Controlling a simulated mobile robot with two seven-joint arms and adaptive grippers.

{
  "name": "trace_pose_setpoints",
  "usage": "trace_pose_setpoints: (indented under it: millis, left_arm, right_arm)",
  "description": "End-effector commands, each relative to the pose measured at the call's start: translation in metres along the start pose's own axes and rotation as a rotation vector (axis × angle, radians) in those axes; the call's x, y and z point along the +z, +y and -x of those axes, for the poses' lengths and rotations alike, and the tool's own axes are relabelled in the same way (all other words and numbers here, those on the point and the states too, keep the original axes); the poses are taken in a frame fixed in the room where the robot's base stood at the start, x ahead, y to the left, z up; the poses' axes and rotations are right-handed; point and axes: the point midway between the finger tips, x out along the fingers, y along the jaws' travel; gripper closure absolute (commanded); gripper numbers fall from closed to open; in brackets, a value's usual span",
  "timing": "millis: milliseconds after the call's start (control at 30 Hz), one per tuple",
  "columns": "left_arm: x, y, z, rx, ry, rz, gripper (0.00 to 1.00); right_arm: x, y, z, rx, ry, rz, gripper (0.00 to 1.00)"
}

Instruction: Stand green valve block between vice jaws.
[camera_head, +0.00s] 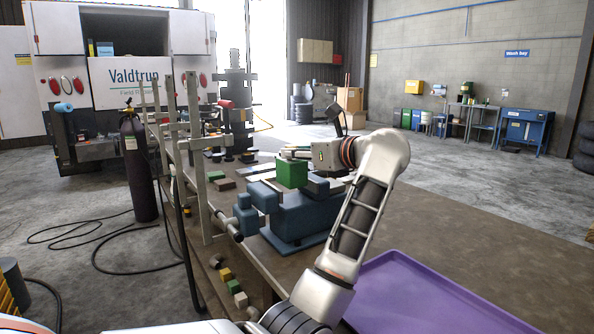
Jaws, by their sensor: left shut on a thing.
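The green valve block (291,174) is a box-shaped piece at the top of the blue vice (300,222) on the bench. It shows upright, over the space between the vice's left jaw part (264,196) and the jaw part on the right. I cannot tell whether it touches the vice. My left gripper (294,154) is at the top of the green block and shut on it. The gripper's wrist is to the right of the block, and my forearm hides part of the vice's right side. My right gripper is not in view.
A purple tray (425,298) lies on the bench at the front right. Metal uprights (197,150) stand along the bench's left edge. Small coloured blocks (232,286) sit below that edge. A gas cylinder (138,168) stands on the floor at left. The bench right of the arm looks clear.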

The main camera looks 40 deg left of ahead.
Motion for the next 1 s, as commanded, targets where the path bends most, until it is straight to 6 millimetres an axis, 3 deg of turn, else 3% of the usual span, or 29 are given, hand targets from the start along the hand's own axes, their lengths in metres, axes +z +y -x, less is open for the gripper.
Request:
trace_pose_setpoints:
  millis: [333,767,800,833,1000]
  left_arm:
    - [-0.036,0.001,-0.007,0.000,-0.005,-0.001,1.00]
    - [-0.042,0.000,-0.008,0.000,-0.004,0.001,1.00]
    - [-0.044,0.000,-0.008,-0.001,0.001,0.000,0.71]
    - [-0.044,0.000,-0.008,-0.001,0.001,0.000,0.64]
    - [-0.043,0.000,-0.008,-0.001,0.001,0.000,0.62]
  right_arm:
    - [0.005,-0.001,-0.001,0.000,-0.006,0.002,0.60]
    - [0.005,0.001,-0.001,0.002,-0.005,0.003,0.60]
    - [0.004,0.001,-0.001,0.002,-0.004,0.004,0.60]
    - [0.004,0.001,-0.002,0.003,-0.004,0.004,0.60]
    - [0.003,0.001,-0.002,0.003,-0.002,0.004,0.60]
